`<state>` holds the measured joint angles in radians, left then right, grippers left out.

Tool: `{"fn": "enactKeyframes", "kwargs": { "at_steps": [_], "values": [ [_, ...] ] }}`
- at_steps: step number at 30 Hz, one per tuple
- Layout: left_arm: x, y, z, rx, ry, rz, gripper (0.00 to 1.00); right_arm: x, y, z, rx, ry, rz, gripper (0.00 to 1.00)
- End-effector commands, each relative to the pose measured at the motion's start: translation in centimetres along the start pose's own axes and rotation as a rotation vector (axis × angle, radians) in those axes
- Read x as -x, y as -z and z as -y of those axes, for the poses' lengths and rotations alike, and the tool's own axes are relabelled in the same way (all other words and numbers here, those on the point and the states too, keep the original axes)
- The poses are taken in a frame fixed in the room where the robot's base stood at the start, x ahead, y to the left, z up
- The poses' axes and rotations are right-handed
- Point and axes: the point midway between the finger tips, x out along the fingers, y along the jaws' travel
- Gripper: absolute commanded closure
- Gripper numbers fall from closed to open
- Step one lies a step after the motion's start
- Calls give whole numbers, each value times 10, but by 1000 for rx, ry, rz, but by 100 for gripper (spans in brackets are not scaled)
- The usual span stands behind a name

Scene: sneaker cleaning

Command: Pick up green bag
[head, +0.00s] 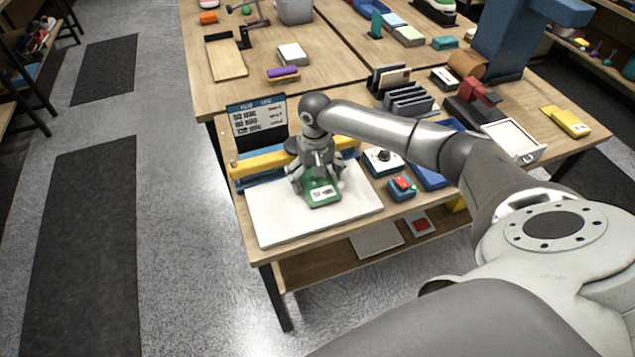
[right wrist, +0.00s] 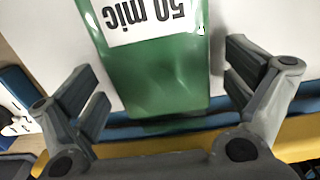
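The green bag (head: 323,194) lies on the white board (head: 268,222) at the near end of the wooden table. It has a white label with black print reading "50 mic" in the right wrist view (right wrist: 155,80). My right gripper (head: 318,177) is directly over the bag, pointing down and hiding its far part. In the right wrist view its fingers (right wrist: 163,78) are spread, one on each side of the bag, with a gap on both sides. My left gripper is not in view.
A yellow bar (head: 262,162) and a sign (head: 258,118) stand behind the board. To the right are a box with a black knob (head: 383,160), a blue box with a red top (head: 402,187) and grey racks (head: 408,102). The floor at left is clear.

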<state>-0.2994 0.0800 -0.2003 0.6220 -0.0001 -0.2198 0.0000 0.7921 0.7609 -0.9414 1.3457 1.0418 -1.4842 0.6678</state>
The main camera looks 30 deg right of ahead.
Motion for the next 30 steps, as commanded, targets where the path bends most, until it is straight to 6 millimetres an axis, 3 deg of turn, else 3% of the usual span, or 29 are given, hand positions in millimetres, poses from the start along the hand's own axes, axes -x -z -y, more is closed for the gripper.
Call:
{"fn": "enactKeyframes", "kwargs": {
  "at_steps": [1, 9, 11, 24, 30],
  "values": [
    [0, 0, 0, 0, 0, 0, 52, 0, 0, 0, 0, 0, 0, 14],
    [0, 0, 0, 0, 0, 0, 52, 0, 0, 0, 0, 0, 0, 49],
    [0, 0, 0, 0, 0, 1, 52, 0, 0, 0, 0, 0, 0, 53],
    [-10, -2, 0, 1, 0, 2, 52, 3, 1, 0, 1, 1, -3, 54],
    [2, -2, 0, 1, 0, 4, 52, 13, 0, -2, 0, 1, 0, 54]
  ]
}}
